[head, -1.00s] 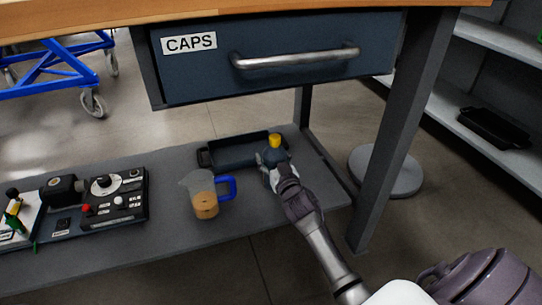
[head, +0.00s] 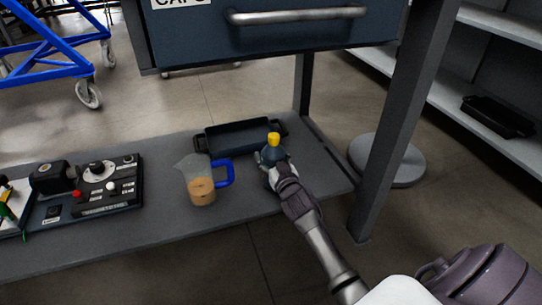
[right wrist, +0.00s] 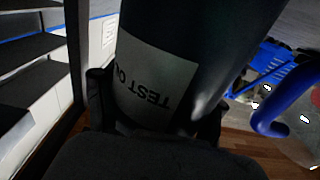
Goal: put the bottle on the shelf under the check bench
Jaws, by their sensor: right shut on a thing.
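The bottle (head: 272,154) is dark with a yellow cap. It is upright over the right part of the shelf (head: 320,181) under the bench, just in front of the black tray's right end. My right gripper (head: 272,165) is shut on it. In the right wrist view the bottle (right wrist: 155,85) fills the middle, with a white label reading "TEST O…", the rest cut off. I cannot tell whether its base touches the shelf; the gripper hides it. My left gripper is not in view.
A jug with a blue handle (head: 203,185) stands left of the bottle. A black tray (head: 238,139) lies behind. A control box (head: 105,186) is farther left. The bench leg (head: 400,125) stands at right; the drawer (head: 275,40) hangs above. Shelf right of the bottle is clear.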

